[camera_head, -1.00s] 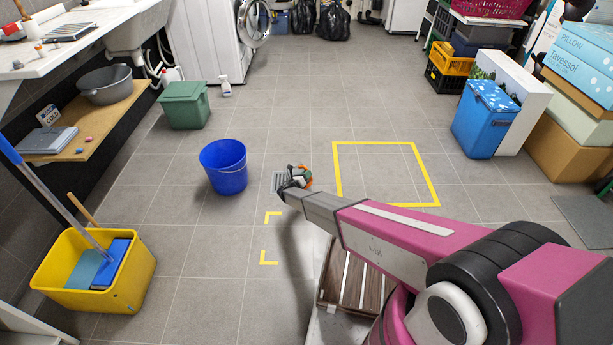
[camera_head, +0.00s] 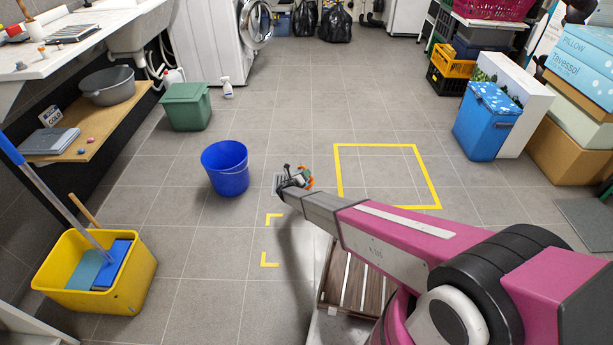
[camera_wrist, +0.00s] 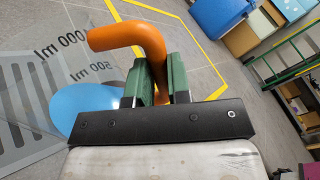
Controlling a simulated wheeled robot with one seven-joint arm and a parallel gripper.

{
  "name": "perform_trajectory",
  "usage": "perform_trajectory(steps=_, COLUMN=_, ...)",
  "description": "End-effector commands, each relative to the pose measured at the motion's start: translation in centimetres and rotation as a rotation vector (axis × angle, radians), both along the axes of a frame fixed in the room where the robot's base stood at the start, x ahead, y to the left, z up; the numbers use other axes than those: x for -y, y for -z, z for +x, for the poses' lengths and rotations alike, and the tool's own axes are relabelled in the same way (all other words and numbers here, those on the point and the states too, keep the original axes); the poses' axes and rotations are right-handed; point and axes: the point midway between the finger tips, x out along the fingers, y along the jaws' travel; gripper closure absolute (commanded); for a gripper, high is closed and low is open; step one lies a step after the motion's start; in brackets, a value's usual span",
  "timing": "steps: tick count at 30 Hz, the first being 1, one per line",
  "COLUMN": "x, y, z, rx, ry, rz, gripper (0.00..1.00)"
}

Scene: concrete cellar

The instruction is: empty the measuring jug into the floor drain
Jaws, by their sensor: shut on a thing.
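The measuring jug (camera_wrist: 72,62) is clear, with dark ml marks, and fills the left of the wrist view. Its orange handle (camera_wrist: 130,36) is between the green fingers of my gripper (camera_wrist: 157,82), which is shut on it. Blue liquid (camera_wrist: 82,106) shows low in the jug. The slotted floor drain (camera_wrist: 22,98) shows through and beside the clear wall. In the head view my gripper (camera_head: 297,180) is over the floor at the drain (camera_head: 279,181), and the handle (camera_head: 308,182) is a small orange spot. The jug's body hardly shows there, and its exact tilt is unclear.
A blue bucket (camera_head: 226,168) stands left of my gripper. A yellow tape square (camera_head: 388,206) lies to the right, and yellow corner marks (camera_head: 269,264) lie nearer. A slatted wooden thing (camera_head: 350,285) is under my arm. A yellow mop bucket (camera_head: 125,292) stands front left.

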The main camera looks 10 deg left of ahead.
Motion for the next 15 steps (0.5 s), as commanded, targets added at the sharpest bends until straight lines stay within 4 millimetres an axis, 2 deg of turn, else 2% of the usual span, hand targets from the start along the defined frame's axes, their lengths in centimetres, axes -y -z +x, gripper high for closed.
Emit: perform_trajectory(steps=15, x=-0.31, y=-0.21, z=0.14, rx=-0.017, ry=0.0, rz=-0.037, gripper=1.0)
